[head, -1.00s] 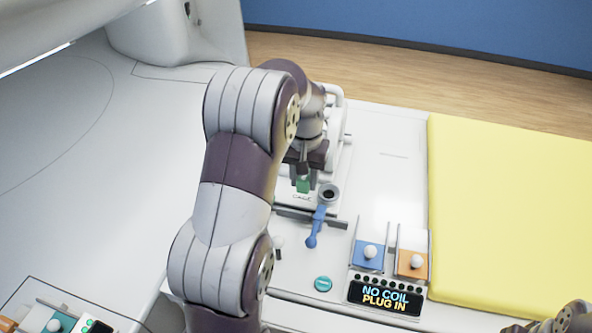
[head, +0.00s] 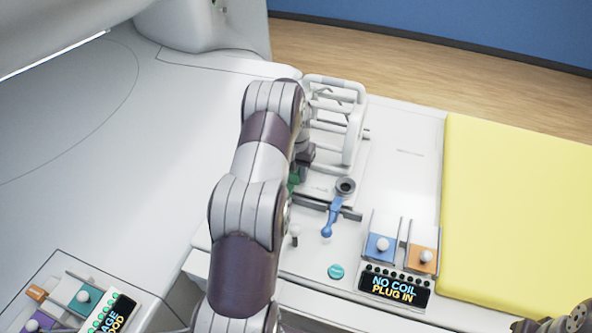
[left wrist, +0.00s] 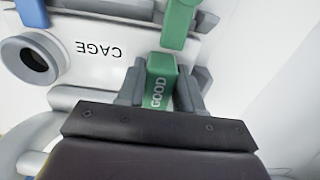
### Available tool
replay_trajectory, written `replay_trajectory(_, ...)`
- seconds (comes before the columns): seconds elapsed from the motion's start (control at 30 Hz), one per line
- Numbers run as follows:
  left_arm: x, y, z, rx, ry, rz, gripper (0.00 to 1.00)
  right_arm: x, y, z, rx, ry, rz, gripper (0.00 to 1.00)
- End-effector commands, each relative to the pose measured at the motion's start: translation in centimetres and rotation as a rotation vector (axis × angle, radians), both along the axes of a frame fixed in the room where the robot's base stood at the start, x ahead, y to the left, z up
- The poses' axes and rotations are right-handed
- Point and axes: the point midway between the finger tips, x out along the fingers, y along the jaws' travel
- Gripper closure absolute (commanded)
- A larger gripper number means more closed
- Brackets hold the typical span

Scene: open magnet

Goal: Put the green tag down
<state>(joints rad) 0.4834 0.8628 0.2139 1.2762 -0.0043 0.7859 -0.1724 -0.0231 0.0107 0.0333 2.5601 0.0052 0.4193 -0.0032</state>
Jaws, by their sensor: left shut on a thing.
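The green tag (left wrist: 160,88), marked GOOD, is held between the two fingers of my left gripper (left wrist: 160,85) in the left wrist view. My left gripper is shut on it. In the head view a green part (head: 293,182) shows beside my left arm, which hides most of the gripper. In the wrist view a second green piece (left wrist: 180,22) lies just beyond the tag, at the top edge. The white plate marked CAGE (left wrist: 100,48) is beside the tag. I cannot tell whether the tag touches anything below.
A white cage frame (head: 345,120) is behind. A panel (head: 395,288) reads NO COIL PLUG IN. A yellow pad (head: 515,210) lies right.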

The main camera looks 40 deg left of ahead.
Motion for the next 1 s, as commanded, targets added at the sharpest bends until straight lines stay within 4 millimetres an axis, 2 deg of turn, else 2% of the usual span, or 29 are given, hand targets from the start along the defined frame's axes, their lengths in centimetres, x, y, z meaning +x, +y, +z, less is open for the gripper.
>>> replay_trajectory(0.1,0.0,0.0,-0.3,0.0,0.0,0.0,0.94,0.0,0.0,-0.2,0.0,0.0,0.0,0.57)
replay_trajectory(0.13,0.0,0.0,-0.3,0.0,0.0,0.0,0.61,0.0,0.0,-0.2,0.0,0.0,0.0,0.57)
replay_trajectory(0.2,0.0,0.0,-0.2,0.0,0.0,0.0,0.39,0.0,0.0,-0.1,0.0,0.0,0.0,0.57)
replay_trajectory(0.47,0.0,0.0,-0.1,0.0,0.0,0.0,0.39,0.0,0.0,-0.1,0.0,0.0,0.0,0.57)
replay_trajectory(0.57,0.0,0.0,0.5,0.0,-0.001,0.0,0.39,0.0,0.0,-0.2,0.0,0.0,0.0,0.57)
replay_trajectory(0.67,0.1,0.0,2.3,0.002,-0.004,0.0,0.39,0.0,0.0,-0.8,0.0,0.0,0.0,0.57)
replay_trajectory(0.77,0.1,0.0,5.1,0.002,-0.004,0.0,0.39,0.0,0.0,-1.5,0.0,0.0,0.0,0.57)
replay_trajectory(0.83,0.1,0.0,7.3,0.002,-0.004,0.0,0.39,0.0,0.0,-1.0,0.0,0.0,0.0,0.57)
replay_trajectory(0.9,0.0,0.0,10.2,0.0,0.0,0.0,0.39,0.0,0.0,1.6,0.0,0.001,0.0,0.57)
replay_trajectory(1.0,0.0,-0.1,11.6,-0.001,0.002,0.0,0.39,0.0,0.0,3.1,0.0,-0.001,0.0,0.57)
